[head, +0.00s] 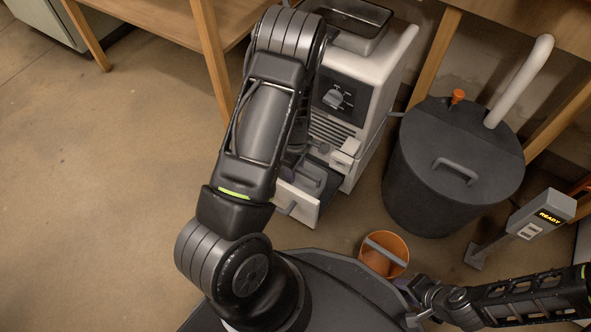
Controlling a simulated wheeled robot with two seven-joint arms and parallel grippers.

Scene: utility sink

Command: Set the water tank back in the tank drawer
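A white machine (377,75) stands on the floor by the bench. Its low drawer (297,205) is pulled out toward me, white front outward. A grey shape (312,172), possibly the water tank, shows at the drawer; I cannot tell how it sits there. My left arm crosses in front of the machine and hides much of the drawer. My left gripper (297,150) is mostly hidden behind that arm, near the grey shape; its fingers are unclear. My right gripper (412,290) is low at the right, near the orange bucket, its fingers too small to read.
A dark lidded bin (455,170) with a white pipe (522,80) stands right of the machine. An orange bucket (385,254) is on the floor in front of it. A grey post display (541,214) reads READY. A wooden bench leg (211,55) stands at the left; the left floor is clear.

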